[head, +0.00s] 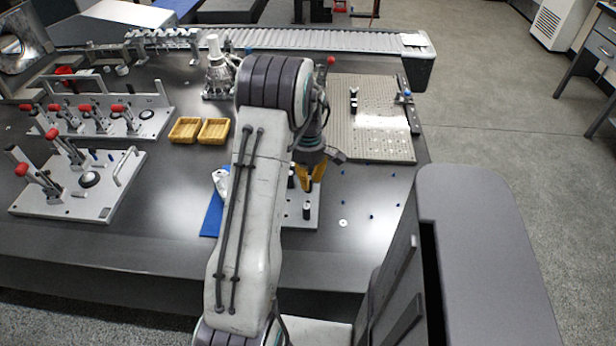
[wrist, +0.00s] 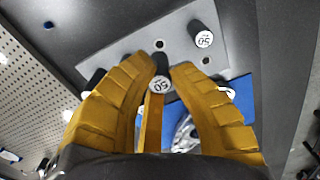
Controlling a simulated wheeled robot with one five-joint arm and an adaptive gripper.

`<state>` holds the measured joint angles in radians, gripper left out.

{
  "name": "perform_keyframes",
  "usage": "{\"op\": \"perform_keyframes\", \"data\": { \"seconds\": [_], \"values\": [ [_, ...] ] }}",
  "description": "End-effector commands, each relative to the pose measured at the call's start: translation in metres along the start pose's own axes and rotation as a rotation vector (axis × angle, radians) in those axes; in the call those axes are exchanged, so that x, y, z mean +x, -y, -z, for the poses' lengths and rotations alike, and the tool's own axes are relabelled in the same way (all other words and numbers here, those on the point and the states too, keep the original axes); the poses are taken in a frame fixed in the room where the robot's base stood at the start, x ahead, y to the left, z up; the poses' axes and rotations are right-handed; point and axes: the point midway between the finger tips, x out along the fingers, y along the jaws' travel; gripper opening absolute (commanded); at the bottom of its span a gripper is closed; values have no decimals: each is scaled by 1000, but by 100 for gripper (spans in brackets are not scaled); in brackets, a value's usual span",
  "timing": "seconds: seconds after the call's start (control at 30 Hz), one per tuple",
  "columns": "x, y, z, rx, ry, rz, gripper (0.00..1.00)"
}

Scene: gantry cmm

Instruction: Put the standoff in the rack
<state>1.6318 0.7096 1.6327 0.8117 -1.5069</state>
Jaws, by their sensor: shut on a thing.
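My gripper (head: 309,185) has yellow fingers and is shut on a dark standoff (wrist: 160,72) with a white, marked end, seen between the fingertips in the wrist view. The rack is a grey plate with holes (wrist: 130,55); it also shows in the head view (head: 290,217), partly behind my arm. My gripper is over the rack. A second dark standoff with a white end (wrist: 203,30) stands on the rack. Another dark cylinder (wrist: 95,78) is partly hidden by the left finger. I cannot tell whether the held standoff touches the rack.
A blue mat (head: 211,217) with a whitish part (head: 221,181) lies left of the rack. Two yellow bins (head: 214,130), clamp fixtures (head: 80,185) and a perforated plate (head: 370,135) stand around. Small blue pins (head: 370,215) dot the table right of the rack.

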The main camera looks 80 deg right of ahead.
Motion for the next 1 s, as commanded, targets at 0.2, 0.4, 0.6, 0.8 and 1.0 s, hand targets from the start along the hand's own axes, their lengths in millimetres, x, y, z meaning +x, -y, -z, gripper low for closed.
{"op": "perform_keyframes", "data": {
  "seconds": [0.2,0.4,0.6,0.8,1.0],
  "values": [
    [16,0,0,0,0,1,0],
    [28,0,0,0,0,1,0],
    [31,0,0,0,0,0,0],
    [31,0,0,0,0,0,0],
    [31,0,0,0,0,2,0]
  ]
}}
